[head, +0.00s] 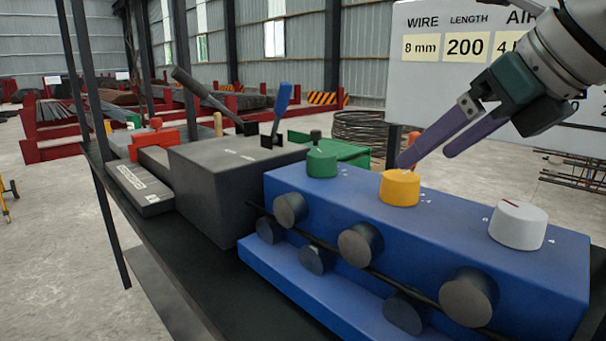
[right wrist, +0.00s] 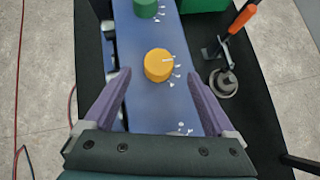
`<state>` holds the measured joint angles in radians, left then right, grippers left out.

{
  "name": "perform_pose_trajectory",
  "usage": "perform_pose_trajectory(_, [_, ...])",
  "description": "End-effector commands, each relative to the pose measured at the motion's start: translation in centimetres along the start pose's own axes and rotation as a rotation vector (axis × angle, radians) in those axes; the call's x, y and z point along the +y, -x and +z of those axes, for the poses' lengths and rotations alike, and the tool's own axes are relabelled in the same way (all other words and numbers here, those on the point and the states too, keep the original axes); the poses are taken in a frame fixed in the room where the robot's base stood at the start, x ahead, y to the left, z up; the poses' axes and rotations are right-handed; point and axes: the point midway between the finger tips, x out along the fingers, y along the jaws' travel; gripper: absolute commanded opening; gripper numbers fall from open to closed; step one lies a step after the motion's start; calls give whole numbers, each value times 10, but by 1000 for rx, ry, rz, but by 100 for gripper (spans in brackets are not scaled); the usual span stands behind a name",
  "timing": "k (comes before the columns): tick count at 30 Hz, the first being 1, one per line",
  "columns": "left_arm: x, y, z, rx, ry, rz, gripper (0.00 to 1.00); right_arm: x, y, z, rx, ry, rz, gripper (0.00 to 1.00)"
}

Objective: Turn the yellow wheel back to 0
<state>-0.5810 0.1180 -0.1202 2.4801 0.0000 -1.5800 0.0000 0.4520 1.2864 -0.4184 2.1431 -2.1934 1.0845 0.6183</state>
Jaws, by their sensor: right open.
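The yellow wheel (head: 399,190) is a short round knob on top of the blue machine (head: 330,210). It stands between a green wheel (head: 321,164) and a white wheel (head: 518,225). The right wrist view shows the yellow wheel (right wrist: 157,67) from above, with small white marks along its right side; their numbers are too small to read. My right gripper (head: 428,156) is open above the yellow wheel. In the right wrist view its purple fingers (right wrist: 159,74) lie to either side of the wheel, apart from it. My left gripper is not in view.
Dark rollers (head: 468,297) stick out of the machine's front, with a thin bar among them. A grey box (head: 230,170) with levers stands to the left. An orange-handled tool (right wrist: 242,18) rises beside the machine. A white sign (head: 450,75) stands behind.

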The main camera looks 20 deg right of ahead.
Motion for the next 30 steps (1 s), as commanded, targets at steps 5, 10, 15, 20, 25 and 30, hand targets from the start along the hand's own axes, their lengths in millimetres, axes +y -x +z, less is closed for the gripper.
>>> perform_pose_trajectory(5, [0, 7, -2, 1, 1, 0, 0, 2, -35, 2, 0, -6, 6, 90])
perform_pose_trajectory(10, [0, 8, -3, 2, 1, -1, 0, 1, -61, 1, -1, -4, 5, 90])
perform_pose_trajectory(15, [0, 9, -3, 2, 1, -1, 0, 2, -73, 0, 0, 0, 4, 90])
perform_pose_trajectory(20, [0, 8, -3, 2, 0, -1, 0, 1, -75, 0, 0, 1, 4, 90])
perform_pose_trajectory(25, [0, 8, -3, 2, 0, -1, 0, 1, -75, 0, 0, 1, 4, 84])
perform_pose_trajectory(30, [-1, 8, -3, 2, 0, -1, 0, 1, -74, 0, 0, 0, 4, 65])
